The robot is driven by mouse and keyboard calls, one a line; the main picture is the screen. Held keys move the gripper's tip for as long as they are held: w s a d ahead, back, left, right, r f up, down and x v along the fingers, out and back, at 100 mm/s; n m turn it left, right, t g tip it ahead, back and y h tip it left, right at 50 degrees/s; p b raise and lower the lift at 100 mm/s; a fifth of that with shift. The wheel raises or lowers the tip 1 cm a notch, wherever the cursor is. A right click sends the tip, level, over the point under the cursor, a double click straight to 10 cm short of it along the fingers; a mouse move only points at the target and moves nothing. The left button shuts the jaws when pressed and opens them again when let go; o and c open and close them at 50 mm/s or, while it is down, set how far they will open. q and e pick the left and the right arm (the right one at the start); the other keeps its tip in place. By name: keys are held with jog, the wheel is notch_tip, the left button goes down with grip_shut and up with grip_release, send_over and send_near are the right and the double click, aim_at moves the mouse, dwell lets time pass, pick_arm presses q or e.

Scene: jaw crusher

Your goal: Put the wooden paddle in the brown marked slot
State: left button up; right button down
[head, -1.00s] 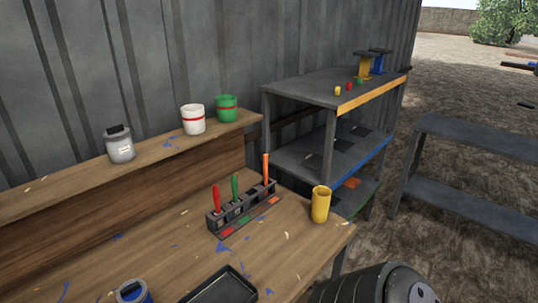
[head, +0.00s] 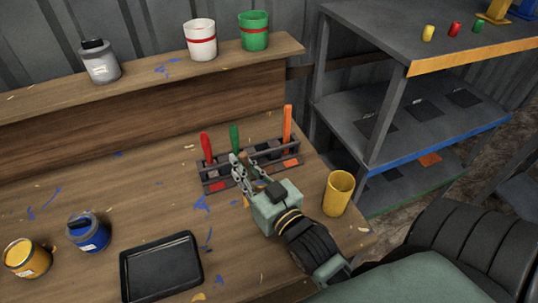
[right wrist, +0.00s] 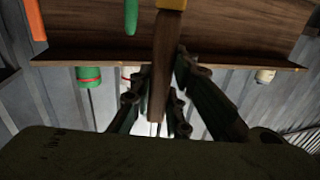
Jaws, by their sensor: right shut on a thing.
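The wooden paddle (right wrist: 161,60) is a brown strip between the fingers of my right gripper (right wrist: 155,108) in the right wrist view. In the head view the right gripper (head: 243,170) is shut on it, over the middle of the dark slotted rack (head: 272,158), and only a short brown piece of the paddle (head: 245,157) shows. Red (head: 206,145), green (head: 235,136) and orange (head: 287,125) handled tools stand upright in the rack. Red and orange marks show on its front. The gripper covers part of the rack's front, and I cannot make out the brown mark. My left gripper is not in view.
A yellow cup (head: 338,194) stands right of my right gripper. A black tray (head: 161,268), a blue can (head: 88,234) and a yellow can (head: 27,258) are at the front left. Pots line the raised shelf (head: 137,91). A metal shelf unit (head: 397,64) stands at the right.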

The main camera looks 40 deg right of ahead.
jog(key=w+d+r+m+h+b, duration=0.1)
jog(key=w+d+r+h+b, duration=0.1)
jog(key=w+d, duration=0.5)
jog(key=w+d+r+m+h+b, duration=0.1)
jog(key=w+d+r+h+b, duration=0.15)
jog(key=w+d, duration=0.55)
notch_tip(320, 180, down, 9)
jog(key=p, duration=0.1)
jog(key=shift+s+a+y, duration=0.15)
jog(key=shift+a+y, duration=0.05)
jog(key=shift+y, duration=0.25)
jog(key=shift+f, duration=0.15)
jog(key=c, duration=1.7)
grip_release()
jog(key=shift+f, duration=0.1)
jog(key=shift+o, duration=0.2)
jog(key=shift+s, duration=0.1)
jog(key=b+v, duration=0.1)
jog(key=v, duration=1)
jog(key=shift+s+a+r+b, duration=0.2)
jog(key=shift+s+r+b, duration=0.1)
jog(key=shift+s+r, duration=0.1)
